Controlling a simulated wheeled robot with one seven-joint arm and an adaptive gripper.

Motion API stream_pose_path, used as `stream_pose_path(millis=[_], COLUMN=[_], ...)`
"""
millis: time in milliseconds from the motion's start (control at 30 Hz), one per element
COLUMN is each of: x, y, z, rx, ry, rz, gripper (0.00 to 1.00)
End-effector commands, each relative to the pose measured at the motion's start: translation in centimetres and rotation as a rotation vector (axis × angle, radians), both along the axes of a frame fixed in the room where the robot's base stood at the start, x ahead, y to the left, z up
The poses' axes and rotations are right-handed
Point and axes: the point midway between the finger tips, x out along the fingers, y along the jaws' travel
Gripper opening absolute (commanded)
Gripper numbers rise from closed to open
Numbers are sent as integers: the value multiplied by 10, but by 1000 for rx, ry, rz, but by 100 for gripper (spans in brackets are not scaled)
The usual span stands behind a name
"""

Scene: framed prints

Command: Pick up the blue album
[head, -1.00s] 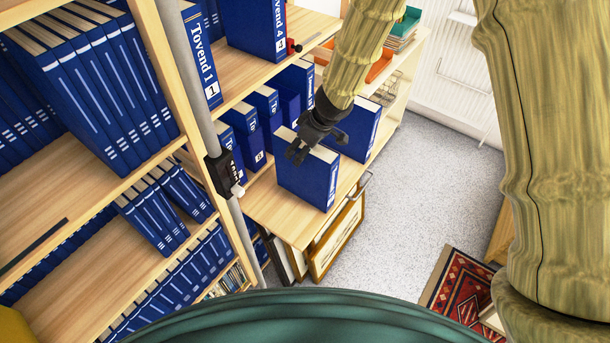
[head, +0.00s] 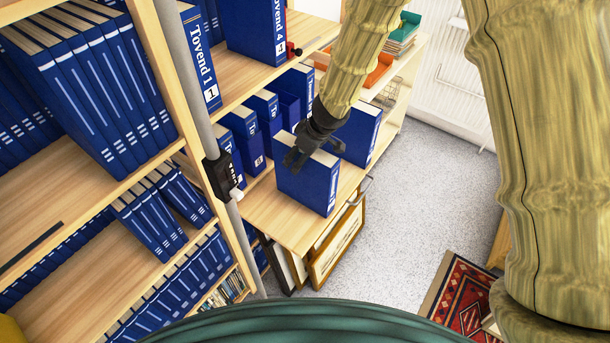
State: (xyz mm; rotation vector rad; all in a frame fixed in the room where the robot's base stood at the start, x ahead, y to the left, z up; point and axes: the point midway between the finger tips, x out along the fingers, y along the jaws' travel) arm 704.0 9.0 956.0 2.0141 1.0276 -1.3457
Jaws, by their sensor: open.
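The blue album (head: 309,187) stands upright near the front edge of the wooden shelf top (head: 262,207), its broad blue side facing me. My gripper (head: 292,163) is dark and comes down from the upper right on my arm. Its fingers are open at the album's top left part, over the pale page edge. One finger shows on the near side of the album. The other finger is partly hidden, so I cannot tell whether the fingers touch the album.
Another blue album (head: 364,135) stands close behind to the right. Several blue binders (head: 243,136) stand behind to the left. A grey pole (head: 197,90) rises at left. Framed prints (head: 336,246) lean below the shelf top. Speckled floor (head: 420,190) is clear at right.

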Motion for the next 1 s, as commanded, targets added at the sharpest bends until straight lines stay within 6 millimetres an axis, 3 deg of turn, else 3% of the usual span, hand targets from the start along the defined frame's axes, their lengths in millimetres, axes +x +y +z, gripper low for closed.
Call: stream_pose_path(millis=[400,800,1000], x=[0,0,1], y=[0,0,0], z=[-2,-2,-1], rx=[0,0,0], ry=[0,0,-1], rz=[0,0,0], gripper=[68,0,0])
